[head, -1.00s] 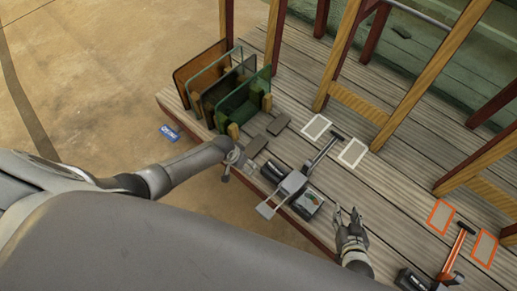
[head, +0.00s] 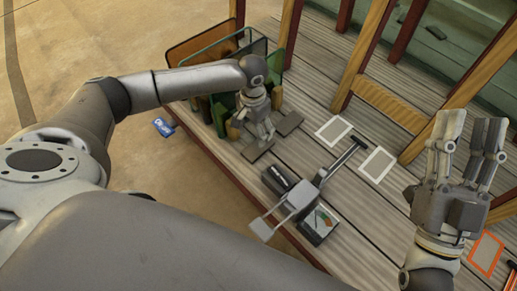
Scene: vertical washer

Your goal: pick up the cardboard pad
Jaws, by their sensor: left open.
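Two small flat grey-brown pads lie on the wooden deck: one (head: 289,122) just right of my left gripper, the other (head: 252,153) just below it in the picture. I cannot tell which is the cardboard pad. My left gripper (head: 266,138) points down between them with its jaws open, and nothing shows in it. Whether it touches either pad is unclear; it partly covers the lower one. My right gripper (head: 469,132) is raised at the right with its fingers apart and empty.
A rack of upright panels (head: 205,48) stands behind my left arm. White-framed pads (head: 334,130) (head: 377,164) flank a squeegee-like tool (head: 340,160). A black box (head: 319,224) sits near the deck edge, an orange-framed pad (head: 486,253) at right. Wooden posts (head: 365,50) rise behind.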

